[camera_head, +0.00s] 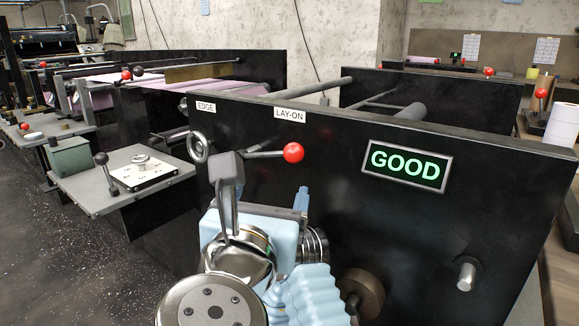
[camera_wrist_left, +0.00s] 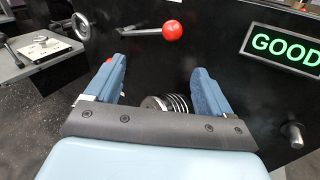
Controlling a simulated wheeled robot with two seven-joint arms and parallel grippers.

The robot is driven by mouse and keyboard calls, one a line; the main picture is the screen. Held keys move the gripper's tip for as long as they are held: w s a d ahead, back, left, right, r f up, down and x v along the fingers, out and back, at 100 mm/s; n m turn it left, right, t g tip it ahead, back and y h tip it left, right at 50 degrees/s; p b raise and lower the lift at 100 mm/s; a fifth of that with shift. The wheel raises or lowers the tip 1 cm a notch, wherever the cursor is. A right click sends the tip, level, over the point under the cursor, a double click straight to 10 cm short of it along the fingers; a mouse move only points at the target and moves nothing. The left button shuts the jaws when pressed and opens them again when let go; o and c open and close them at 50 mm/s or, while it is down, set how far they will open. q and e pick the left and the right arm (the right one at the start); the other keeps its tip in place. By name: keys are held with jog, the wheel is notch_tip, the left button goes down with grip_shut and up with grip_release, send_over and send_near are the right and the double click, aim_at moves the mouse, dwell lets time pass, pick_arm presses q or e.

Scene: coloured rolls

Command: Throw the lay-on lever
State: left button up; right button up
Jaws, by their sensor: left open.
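The lay-on lever (camera_head: 293,152) is a short metal rod with a red ball knob, on the black machine panel below the white LAY-ON label (camera_head: 289,114). The rod runs roughly level, with the ball at its right end. It also shows in the left wrist view (camera_wrist_left: 172,31), ahead of the fingertips. My left gripper (camera_head: 268,205) is in front of the panel, below the lever; one finger is partly hidden by my arm. In the left wrist view its two blue fingers (camera_wrist_left: 157,80) stand apart with nothing held between them. My right gripper is not in view.
A lit green GOOD sign (camera_head: 407,166) is on the panel to the right. A handwheel (camera_head: 198,147) sits near the EDGE label on the left. A grey shelf (camera_head: 120,184) with a small black-knobbed lever juts out further left. A metal peg (camera_head: 466,275) sticks out lower right.

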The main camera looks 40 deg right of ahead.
aim_at(287, 155)
pick_arm(q)
jog(key=shift+m+h, duration=0.3)
jog(key=x, duration=0.4)
jog(key=r+p+x, duration=0.1)
jog(key=x, duration=0.8)
jog(key=shift+s+d+r, duration=0.15)
jog(key=shift+d+r, duration=0.05)
jog(key=shift+d, duration=0.15)
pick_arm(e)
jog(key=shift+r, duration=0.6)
